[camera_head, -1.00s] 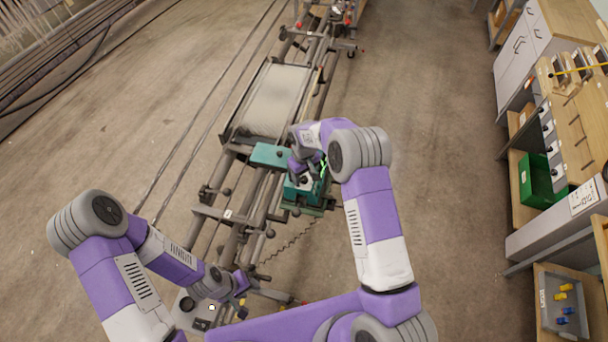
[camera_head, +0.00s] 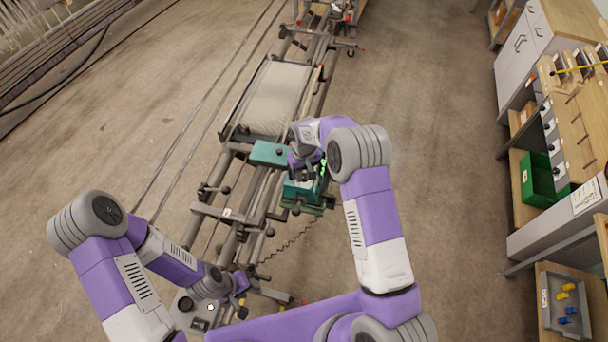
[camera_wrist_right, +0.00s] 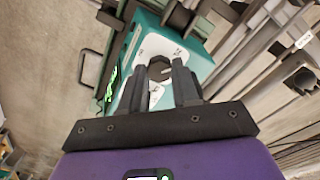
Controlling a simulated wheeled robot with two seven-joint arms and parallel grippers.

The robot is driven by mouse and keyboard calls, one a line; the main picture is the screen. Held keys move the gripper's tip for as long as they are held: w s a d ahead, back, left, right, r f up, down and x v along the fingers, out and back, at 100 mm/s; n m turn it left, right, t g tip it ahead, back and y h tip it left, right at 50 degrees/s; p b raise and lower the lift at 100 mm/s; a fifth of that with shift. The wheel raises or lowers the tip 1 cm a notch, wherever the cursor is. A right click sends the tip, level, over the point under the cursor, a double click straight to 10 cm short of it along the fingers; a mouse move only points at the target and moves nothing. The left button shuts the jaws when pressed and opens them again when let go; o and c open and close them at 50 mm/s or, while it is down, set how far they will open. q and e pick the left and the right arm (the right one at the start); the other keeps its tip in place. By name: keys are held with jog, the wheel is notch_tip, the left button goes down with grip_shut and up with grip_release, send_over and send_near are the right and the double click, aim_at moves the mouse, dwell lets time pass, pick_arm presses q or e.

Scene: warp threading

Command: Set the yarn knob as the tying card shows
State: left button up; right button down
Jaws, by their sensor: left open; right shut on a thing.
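The teal machine head (camera_head: 303,192) sits on the frame's carriage, and its white-topped face shows in the right wrist view (camera_wrist_right: 185,45). The dark yarn knob (camera_wrist_right: 159,68) stands on that face, with a white mark beside it. My right gripper (camera_wrist_right: 160,66) is shut on the knob, one finger on each side; in the head view its tips (camera_head: 304,174) are mostly hidden by the wrist. My left gripper (camera_head: 240,306) is open and empty, low at the left of the frame. A white card with small marks (camera_head: 586,195) is on the right bench; I cannot read it.
A long metal frame (camera_head: 230,214) runs up the middle with a pale warp sheet (camera_head: 275,97). A control box (camera_head: 196,308) is beside my left gripper. A green bin (camera_head: 538,180) and a tray of yellow and blue pieces (camera_head: 551,302) are at the right. The floor between is clear.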

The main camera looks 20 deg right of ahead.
jog(key=m+b, duration=0.1)
jog(key=m, duration=0.2)
jog(key=shift+b, duration=0.35)
jog(key=shift+m+b, duration=0.45)
jog(key=shift+m, duration=0.85)
jog(key=c, duration=0.8)
grip_release()
jog(key=shift+r, duration=0.1)
